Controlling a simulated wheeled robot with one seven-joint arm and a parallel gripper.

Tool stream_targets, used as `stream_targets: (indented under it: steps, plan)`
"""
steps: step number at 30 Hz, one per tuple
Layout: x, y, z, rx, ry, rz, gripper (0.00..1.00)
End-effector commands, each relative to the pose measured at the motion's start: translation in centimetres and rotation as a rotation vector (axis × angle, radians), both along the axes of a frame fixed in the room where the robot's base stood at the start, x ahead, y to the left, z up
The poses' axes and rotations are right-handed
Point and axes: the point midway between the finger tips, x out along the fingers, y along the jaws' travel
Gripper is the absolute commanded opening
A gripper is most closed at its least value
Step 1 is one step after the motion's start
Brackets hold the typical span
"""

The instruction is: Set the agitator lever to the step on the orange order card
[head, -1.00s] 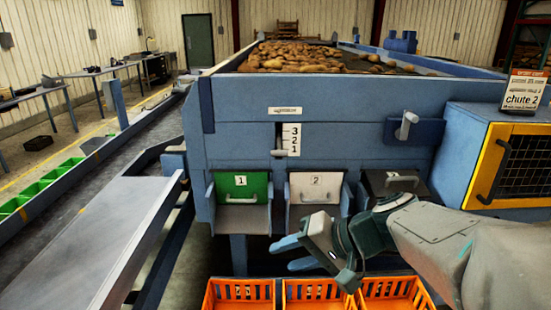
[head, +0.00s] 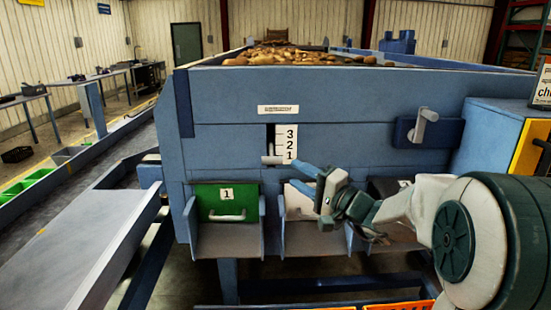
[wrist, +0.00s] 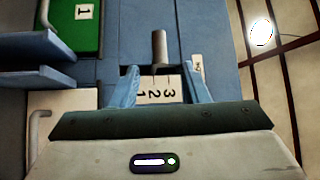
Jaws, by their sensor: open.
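The agitator lever (head: 272,160) is a short grey handle in a dark upright slot, level with about the 1 on the white 3-2-1 scale (head: 287,140). My gripper (head: 302,178) is open and empty, just right of the lever and slightly below it. In the wrist view the lever (wrist: 159,46) points away just beyond the gap between my two blue fingers (wrist: 160,72), apart from both. The scale (wrist: 157,90) shows sideways between the fingers. The order card (head: 543,88) is cut off at the right edge; its step cannot be read.
Below the slot are a green chute door marked 1 (head: 227,203) and a white chute door (head: 300,200), partly behind my gripper. Another grey handle (head: 425,122) sits on a blue plate to the right. A yellow-framed blue box (head: 490,125) stands at far right.

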Motion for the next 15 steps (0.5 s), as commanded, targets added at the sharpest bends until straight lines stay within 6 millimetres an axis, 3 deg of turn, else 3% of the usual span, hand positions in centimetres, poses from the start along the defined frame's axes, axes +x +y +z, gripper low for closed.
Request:
stream_targets:
  steps: [6, 15]
  plan:
    - [3.3, 3.4, 1.0, 0.002, 0.002, 0.0, 0.41]
    - [6.1, 6.0, 1.3, 0.0, 0.002, -0.004, 0.41]
